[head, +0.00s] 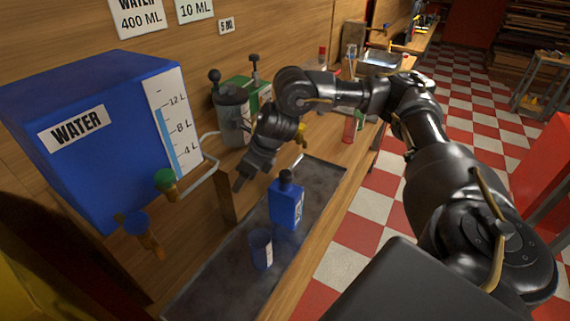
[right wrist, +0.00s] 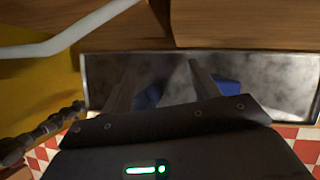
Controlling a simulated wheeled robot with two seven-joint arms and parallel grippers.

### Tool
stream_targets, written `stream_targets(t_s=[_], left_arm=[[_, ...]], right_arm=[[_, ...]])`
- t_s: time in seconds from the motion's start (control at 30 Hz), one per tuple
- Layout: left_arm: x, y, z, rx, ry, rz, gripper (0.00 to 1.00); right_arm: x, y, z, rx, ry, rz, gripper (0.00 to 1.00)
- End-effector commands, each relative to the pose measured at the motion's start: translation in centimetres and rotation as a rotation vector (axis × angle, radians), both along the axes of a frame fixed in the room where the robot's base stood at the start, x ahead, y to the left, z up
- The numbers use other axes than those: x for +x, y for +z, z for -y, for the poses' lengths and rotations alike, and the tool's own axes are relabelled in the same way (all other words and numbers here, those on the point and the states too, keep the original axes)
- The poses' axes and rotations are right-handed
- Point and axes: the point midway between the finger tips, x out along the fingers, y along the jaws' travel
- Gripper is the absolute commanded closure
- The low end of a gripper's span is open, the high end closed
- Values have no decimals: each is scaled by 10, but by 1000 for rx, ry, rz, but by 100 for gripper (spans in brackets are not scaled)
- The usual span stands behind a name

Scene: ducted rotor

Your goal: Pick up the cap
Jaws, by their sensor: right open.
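A blue bottle (head: 286,205) with a white label stands upright on the dark metal tray (head: 205,282). A black cap (head: 285,176) sits on top of it. My right gripper (head: 243,183) is open and empty, pointing down to the left of the cap and apart from it. In the right wrist view its two fingers (right wrist: 160,82) are spread over the tray, with blue showing between and beside them; the cap cannot be made out there. My left gripper is not in view.
A blue cup (head: 261,249) stands on the tray in front of the bottle. A large blue water tank (head: 100,130) with taps (head: 165,181) is at the left. A grey canister (head: 232,115) and a green container (head: 263,92) stand behind my right gripper.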

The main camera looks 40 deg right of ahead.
Motion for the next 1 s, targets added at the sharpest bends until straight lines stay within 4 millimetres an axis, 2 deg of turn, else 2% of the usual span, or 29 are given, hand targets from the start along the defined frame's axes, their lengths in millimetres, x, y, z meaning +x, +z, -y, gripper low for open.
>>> stream_targets(t_s=[0.03,0.1,0.2,0.3,0.4,0.6,1.0], left_arm=[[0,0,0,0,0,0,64],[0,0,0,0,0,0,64],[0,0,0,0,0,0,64],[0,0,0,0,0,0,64],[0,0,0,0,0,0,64],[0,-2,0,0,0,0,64],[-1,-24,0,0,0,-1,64]], right_arm=[[-2,17,31,-49,-4,-8,39],[-11,32,65,-101,-1,-43,39],[-26,49,102,-140,-5,-88,39],[-39,60,124,-155,-8,-122,39],[-47,66,135,-158,-11,-142,39],[-51,65,139,-158,-9,-152,39],[-40,16,133,-157,-11,-153,39]])
